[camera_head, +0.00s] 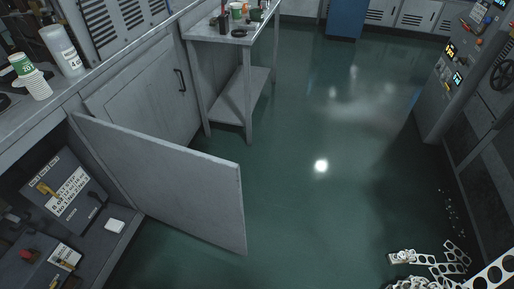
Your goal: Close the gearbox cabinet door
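The gearbox cabinet door (175,180) is a flat grey panel standing wide open. It is hinged near its left end at the cabinet front and swings out over the floor to the right. The open cabinet (118,245) at lower left shows dark boxes with white labels inside. A gearbox unit (66,192) with a yellow part and printed label sits in it. No handle shows on the side of the open door facing me.
A closed cabinet door (150,95) with a black handle (180,80) lies beyond. A small metal table (228,37) stands behind it. Stacked cups (36,84) are on the counter. The middle floor is clear.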

